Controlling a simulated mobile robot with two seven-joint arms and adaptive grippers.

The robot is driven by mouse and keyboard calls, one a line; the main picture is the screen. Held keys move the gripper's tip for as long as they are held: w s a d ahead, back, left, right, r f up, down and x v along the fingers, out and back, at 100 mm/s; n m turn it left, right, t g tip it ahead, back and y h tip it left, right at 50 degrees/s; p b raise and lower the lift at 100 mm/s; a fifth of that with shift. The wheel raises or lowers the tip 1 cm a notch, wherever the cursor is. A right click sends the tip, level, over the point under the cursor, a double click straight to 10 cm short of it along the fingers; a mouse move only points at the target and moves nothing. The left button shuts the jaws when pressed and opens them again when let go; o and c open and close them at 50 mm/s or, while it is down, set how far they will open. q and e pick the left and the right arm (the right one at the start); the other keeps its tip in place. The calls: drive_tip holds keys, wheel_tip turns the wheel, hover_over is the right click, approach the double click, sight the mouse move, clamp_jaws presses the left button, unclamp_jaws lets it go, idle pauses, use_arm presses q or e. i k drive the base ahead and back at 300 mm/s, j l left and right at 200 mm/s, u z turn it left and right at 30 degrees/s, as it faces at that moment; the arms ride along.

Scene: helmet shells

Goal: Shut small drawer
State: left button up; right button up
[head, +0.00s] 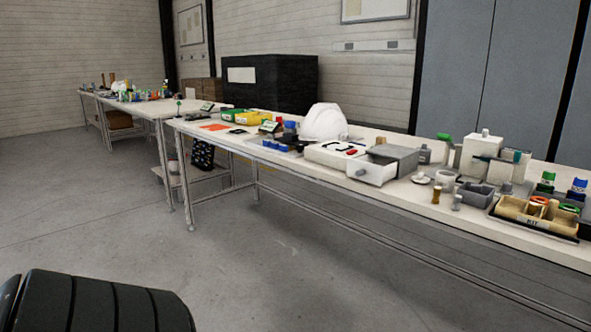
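A small drawer (371,171) with a white front and a round grey knob (360,172) stands pulled out of a grey cabinet (398,158) on the long white table. Its open side faces up and its front points toward the table's near edge. What is inside the drawer is too small to tell. Neither of my grippers shows in the head view. A black ribbed part at the lower left looks like part of my own body.
The long white table (320,166) also bears a white helmet (324,122) left of the cabinet, a white box (333,153) beside the drawer, and a beige tray (537,214) with cups at the right. Several small items crowd between them. The floor (235,265) before the table is clear.

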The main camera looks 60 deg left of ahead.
sight(376, 170)
drive_tip(key=i+j+u, duration=0.1)
drive_tip(key=u, duration=0.35)
drive_tip(key=i+j+u, duration=0.15)
drive_tip(key=u, duration=0.3)
drive_tip(key=i+j+u, duration=0.1)
drive_tip(key=u, duration=0.35)
